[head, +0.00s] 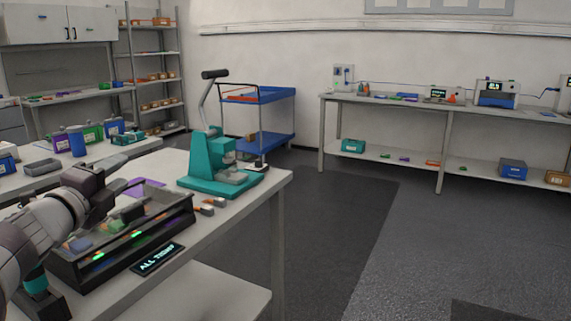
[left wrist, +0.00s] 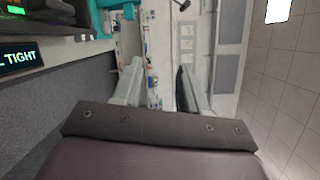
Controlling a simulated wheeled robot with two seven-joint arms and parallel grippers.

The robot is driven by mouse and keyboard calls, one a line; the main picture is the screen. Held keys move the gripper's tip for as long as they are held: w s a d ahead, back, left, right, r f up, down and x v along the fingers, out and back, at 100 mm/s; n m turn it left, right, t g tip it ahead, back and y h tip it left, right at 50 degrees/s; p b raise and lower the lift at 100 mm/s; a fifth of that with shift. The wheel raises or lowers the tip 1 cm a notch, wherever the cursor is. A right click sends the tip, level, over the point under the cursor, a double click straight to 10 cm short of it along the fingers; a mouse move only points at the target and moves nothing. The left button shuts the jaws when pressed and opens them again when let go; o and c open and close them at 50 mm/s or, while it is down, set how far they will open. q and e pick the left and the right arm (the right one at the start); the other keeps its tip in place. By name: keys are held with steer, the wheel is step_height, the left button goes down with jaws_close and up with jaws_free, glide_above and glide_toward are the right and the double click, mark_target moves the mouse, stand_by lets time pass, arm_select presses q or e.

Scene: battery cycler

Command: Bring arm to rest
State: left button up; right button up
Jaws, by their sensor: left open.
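My left arm comes in from the left in the head view, with its dark left gripper (head: 100,178) above the black battery cycler box (head: 120,250) on the near bench. In the left wrist view the two grey fingers of the left gripper (left wrist: 160,78) stand apart with nothing between them. The fingertips are hard to make out in the head view. The cycler box has green lights and coloured items inside. A sign (head: 157,259) in front of it lights up with text, and it also shows in the left wrist view (left wrist: 20,58). My right gripper is not in view.
A teal lever press (head: 205,165) stands on the bench (head: 225,225) beyond the box, with small blocks (head: 207,207) beside it. A blue cart (head: 265,95) and a long instrument bench (head: 450,104) stand farther back. The floor at the right is clear.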

arm_select(q)
step_height(320, 180, down, 12)
steer(key=d+n+g+y, duration=0.1)
steer(key=n+g+y, duration=0.25)
steer(key=n, duration=0.65)
steer(key=s+d+f+n+g, duration=0.3)
steer(key=s+f+n, duration=0.15)
steer(key=f, duration=0.35)
steer(key=s+d+f+n+g, duration=0.3)
steer(key=s+f+n+g, duration=0.15)
steer(key=f, duration=0.45)
steer(key=s+d+f+n+g, duration=0.2)
steer(key=s+d+f+g, duration=0.15)
steer(key=s, duration=0.35)
steer(key=s+d+f+n+g, duration=0.1)
steer(key=s+d+f+g, duration=0.1)
steer(key=s+f, duration=0.35)
step_height(320, 180, down, 10)
steer(key=s+f+b, duration=0.1)
steer(key=s+b, duration=0.2)
steer(key=b, duration=0.7)
step_height(320, 180, up, 35)
steer(key=p, duration=3.4)
steer(key=shift+w+d, duration=0.15)
steer(key=shift+d, duration=0.05)
steer(key=shift+g+h, duration=0.25)
